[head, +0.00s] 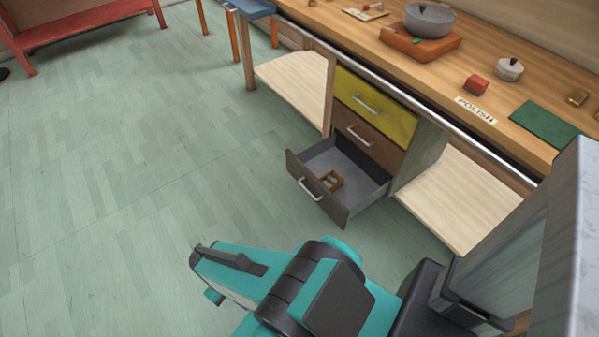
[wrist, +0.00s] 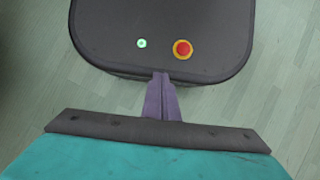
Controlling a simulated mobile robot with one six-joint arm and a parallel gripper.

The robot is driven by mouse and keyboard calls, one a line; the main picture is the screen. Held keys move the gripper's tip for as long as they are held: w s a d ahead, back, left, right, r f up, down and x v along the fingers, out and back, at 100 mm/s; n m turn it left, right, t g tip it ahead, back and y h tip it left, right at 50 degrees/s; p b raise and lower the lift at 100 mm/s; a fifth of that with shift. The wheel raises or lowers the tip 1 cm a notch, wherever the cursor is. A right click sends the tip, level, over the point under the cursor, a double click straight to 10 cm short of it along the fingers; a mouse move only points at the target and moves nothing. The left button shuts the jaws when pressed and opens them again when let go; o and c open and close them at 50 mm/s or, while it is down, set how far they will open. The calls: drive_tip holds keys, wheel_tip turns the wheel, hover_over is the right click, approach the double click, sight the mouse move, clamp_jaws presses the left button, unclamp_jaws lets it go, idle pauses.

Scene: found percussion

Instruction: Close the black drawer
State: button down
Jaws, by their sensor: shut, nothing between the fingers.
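The black drawer (head: 316,194) is the lowest of the three drawers under the workbench. It is pulled far out, with its dark front and pale bar handle (head: 310,190) facing left toward the open floor.
A yellow drawer (head: 375,104) and a brown drawer (head: 368,141) above are shut. Open shelves flank them. The workbench (head: 480,62) holds a pot (head: 430,19), a red block (head: 476,85) and a green mat (head: 545,128). The floor left of the drawer is clear.

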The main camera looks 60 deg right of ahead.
drive_tip(key=shift+d, duration=0.2)
drive_tip(key=w+d+f+n+t+h+b, duration=0.15)
drive_tip(key=w+d+n+b, duration=0.25)
drive_tip(key=w+d+b, duration=0.55)
drive_tip(key=w+d+f+n+t+h+b, duration=0.1)
drive_tip(key=w+d+f+n+h+b, duration=0.2)
drive_tip(key=w+d+b, duration=0.65)
drive_tip(key=d+r+n+h+b, duration=0.1)
drive_tip(key=d+r+n+b, duration=0.1)
drive_tip(key=d, duration=0.7)
drive_tip(key=d+r+n+h+b, duration=0.2)
drive_tip(key=d+b, duration=0.3)
drive_tip(key=d, duration=0.5)
drive_tip(key=d+r+n+h+b, duration=0.1)
drive_tip(key=d+r+n+b, duration=0.2)
drive_tip(key=d, duration=0.7)
drive_tip(key=shift+d+r+b, duration=0.2)
drive_tip(key=shift+r+b, duration=0.55)
drive_tip(key=shift+d+f+h, duration=0.1)
drive_tip(key=shift+f+h, duration=0.05)
drive_tip(key=shift+h, duration=0.1)
